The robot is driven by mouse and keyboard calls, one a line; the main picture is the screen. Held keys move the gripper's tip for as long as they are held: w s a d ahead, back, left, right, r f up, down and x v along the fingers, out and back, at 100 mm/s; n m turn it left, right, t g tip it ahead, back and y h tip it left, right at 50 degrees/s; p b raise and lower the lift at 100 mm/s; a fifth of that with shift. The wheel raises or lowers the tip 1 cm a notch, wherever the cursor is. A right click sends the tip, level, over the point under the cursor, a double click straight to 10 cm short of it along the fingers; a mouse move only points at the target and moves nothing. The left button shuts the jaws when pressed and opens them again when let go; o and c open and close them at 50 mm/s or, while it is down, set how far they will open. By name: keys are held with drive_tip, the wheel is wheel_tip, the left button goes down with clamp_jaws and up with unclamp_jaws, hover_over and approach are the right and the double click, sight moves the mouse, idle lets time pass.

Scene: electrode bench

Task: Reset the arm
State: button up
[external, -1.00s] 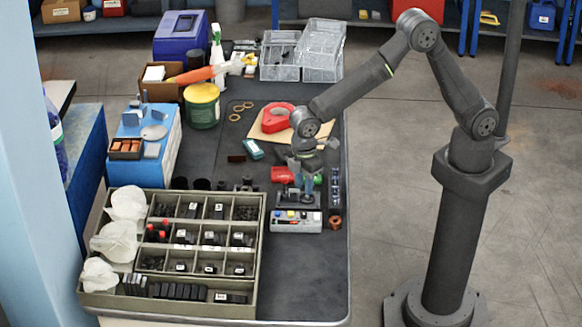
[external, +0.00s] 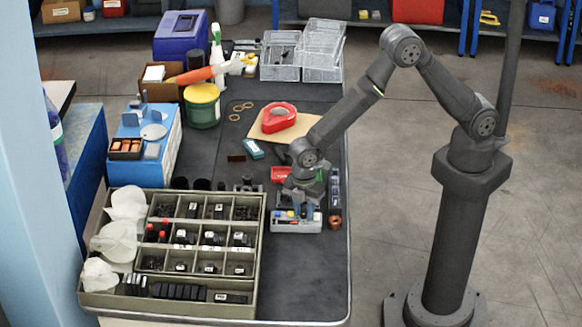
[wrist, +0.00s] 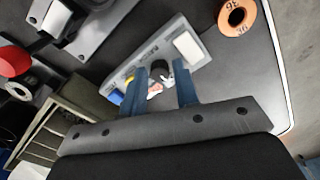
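My gripper (external: 304,212) is low over the front right part of the bench, just above a grey block (external: 285,226) with small coloured parts. In the wrist view my two blue fingers (wrist: 162,76) stand apart over this grey block (wrist: 131,66). A round black part and a small white and pink part show between or behind the fingertips. I see nothing clearly clamped. The block also carries blue, yellow and white parts.
A large compartment tray (external: 172,308) with black parts fills the bench's front left. A red tape dispenser (external: 278,116) lies on a tan board behind my gripper. An orange ring (wrist: 237,15) lies near the bench's right edge. The front right bench surface is clear.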

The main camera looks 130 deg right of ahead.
drive_tip(key=n, duration=0.3)
wheel_tip(320, 180, up, 11)
idle(0.5)
